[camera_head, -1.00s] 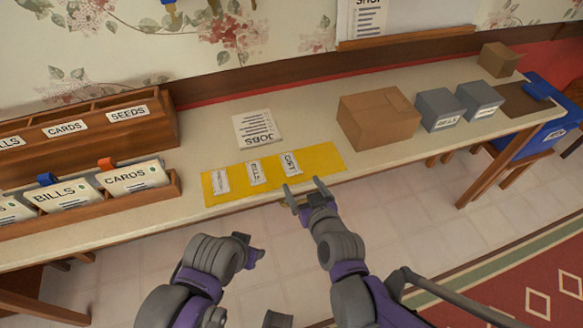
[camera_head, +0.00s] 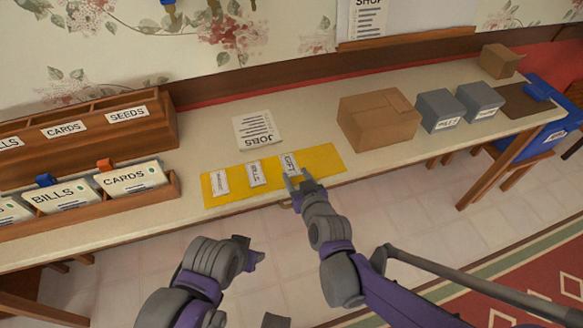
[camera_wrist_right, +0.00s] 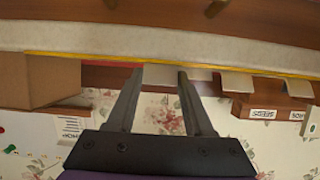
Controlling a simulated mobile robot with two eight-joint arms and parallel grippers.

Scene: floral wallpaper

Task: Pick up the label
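Three small white labels lie on a yellow mat (camera_head: 325,158) on the table. The one marked GIFT (camera_head: 290,162) is on the right, one that seems to read BILLS (camera_head: 254,174) is in the middle, and one too small to read (camera_head: 220,184) is on the left. My right gripper (camera_head: 295,182) is open at the near end of the GIFT label. In the right wrist view its fingers (camera_wrist_right: 158,74) stand apart, with a pale label (camera_wrist_right: 162,73) showing between the tips. My left gripper (camera_head: 250,250) is in front of the table, away from the labels; its finger opening is unclear.
A JOBS sheet (camera_head: 257,130) lies behind the mat. A cardboard box (camera_head: 378,120) and two grey boxes (camera_head: 438,110) stand to the right. A wooden rack (camera_head: 150,188) with BILLS and CARDS cards stands at left. The table's front edge is close to the mat.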

